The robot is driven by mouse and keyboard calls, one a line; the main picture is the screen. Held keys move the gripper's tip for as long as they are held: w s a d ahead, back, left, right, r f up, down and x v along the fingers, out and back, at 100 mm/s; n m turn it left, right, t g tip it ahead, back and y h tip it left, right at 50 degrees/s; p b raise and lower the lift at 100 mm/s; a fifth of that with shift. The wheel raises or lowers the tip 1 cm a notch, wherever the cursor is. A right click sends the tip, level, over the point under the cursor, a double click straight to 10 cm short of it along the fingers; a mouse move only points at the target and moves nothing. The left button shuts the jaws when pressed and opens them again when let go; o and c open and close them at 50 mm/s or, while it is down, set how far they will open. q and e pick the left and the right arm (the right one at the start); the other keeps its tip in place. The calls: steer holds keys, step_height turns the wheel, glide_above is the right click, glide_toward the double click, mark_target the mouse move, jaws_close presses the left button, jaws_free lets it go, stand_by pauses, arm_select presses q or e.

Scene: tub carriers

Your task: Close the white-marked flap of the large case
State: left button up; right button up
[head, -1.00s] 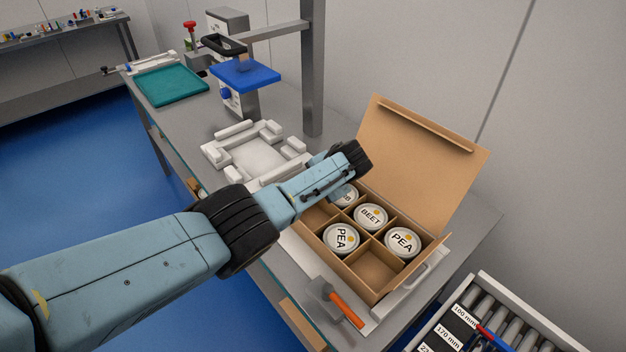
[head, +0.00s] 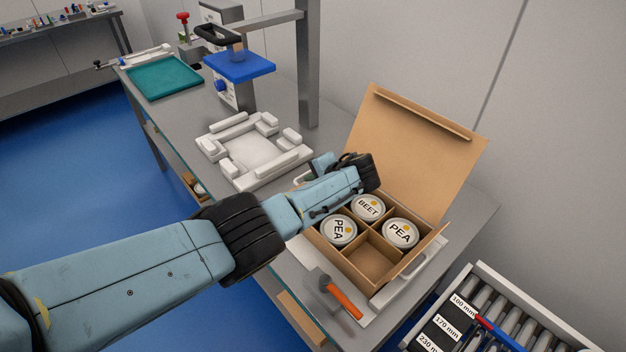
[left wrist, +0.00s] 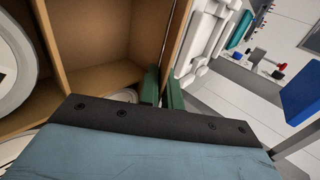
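The large case is an open cardboard box (head: 366,284) with dividers, holding cans in its cells. Its big flap (head: 415,150) stands up, leaning back, along the far side; I can make out no white mark on it. My left gripper's wrist is over the box's far-left part in the head view and hides its fingers. In the left wrist view, the left gripper's green fingers (left wrist: 163,88) are a narrow gap apart at the box's side wall (left wrist: 178,35), one towards the inside and one towards the outside. Whether they grip the wall is unclear. My right gripper is out of view.
A white fixture (head: 250,152) lies left of the box, with a blue-topped device (head: 240,66) and a teal tray (head: 164,78) beyond. An orange-handled tool (head: 342,298) lies in front of the box. A rack of rollers (head: 490,315) stands at the lower right.

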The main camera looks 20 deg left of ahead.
arm_select(q)
steer(key=o, duration=0.4)
steer(key=shift+c, duration=0.2)
steer(key=shift+s+d+r, duration=0.1)
steer(key=shift+d+r, duration=0.05)
steer(key=shift+r, duration=0.05)
steer(key=p+v, duration=0.3)
steer(key=v, duration=1)
steer(key=shift+f, duration=0.1)
